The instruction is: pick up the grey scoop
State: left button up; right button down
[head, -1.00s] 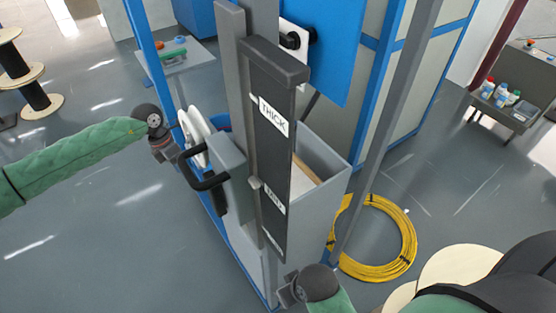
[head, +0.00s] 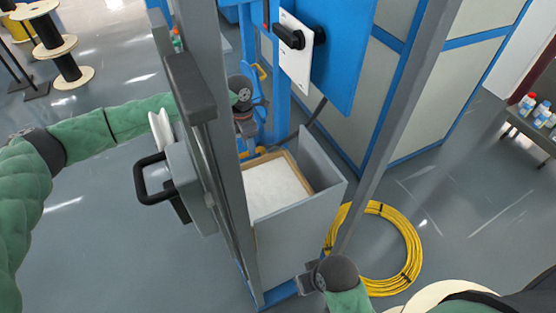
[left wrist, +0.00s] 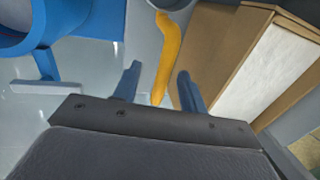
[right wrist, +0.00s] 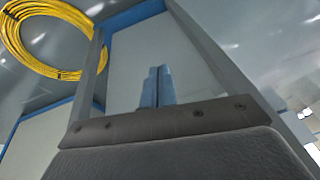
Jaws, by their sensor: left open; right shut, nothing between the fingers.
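My left gripper (head: 246,134) is behind the grey upright, beside the white-filled box. In the left wrist view its two blue-grey fingers (left wrist: 157,82) stand apart and empty. A yellow handle (left wrist: 167,55) shows between and beyond them, running up to a grey piece (left wrist: 172,4) cut off by the top edge; this looks like the scoop, but its full shape is out of view. I cannot tell the gap between fingers and handle. My right gripper (head: 306,283) is low in front of the machine; its fingers (right wrist: 157,74) are together with nothing between them.
A grey hopper (head: 302,215) holds a brown box with white filling (head: 273,190). A raised grey door with a black handle (head: 150,180) stands at its left. A blue switch cabinet (head: 345,50) is behind. A yellow cable coil (head: 400,230) lies on the floor at right.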

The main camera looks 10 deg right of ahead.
pick_arm(q)
jog(key=f, duration=0.1)
jog(key=f+p, duration=0.1)
jog(key=s+f, duration=0.1)
jog(key=f, duration=0.1)
jog(key=shift+s+d+p, duration=0.1)
jog(key=shift+d+p, duration=0.25)
jog(key=shift+p, duration=0.05)
jog(key=shift+s+f, duration=0.1)
jog(key=shift+f, duration=0.45)
pick_arm(e)
jog(key=shift+g+h, duration=0.4)
jog(key=d+r, duration=0.1)
jog(key=s+d+r, duration=0.1)
jog(key=d+r, duration=0.1)
jog(key=shift+r, duration=0.1)
pick_arm(q)
grip_shut()
pick_arm(e)
jog(key=shift+s, duration=0.15)
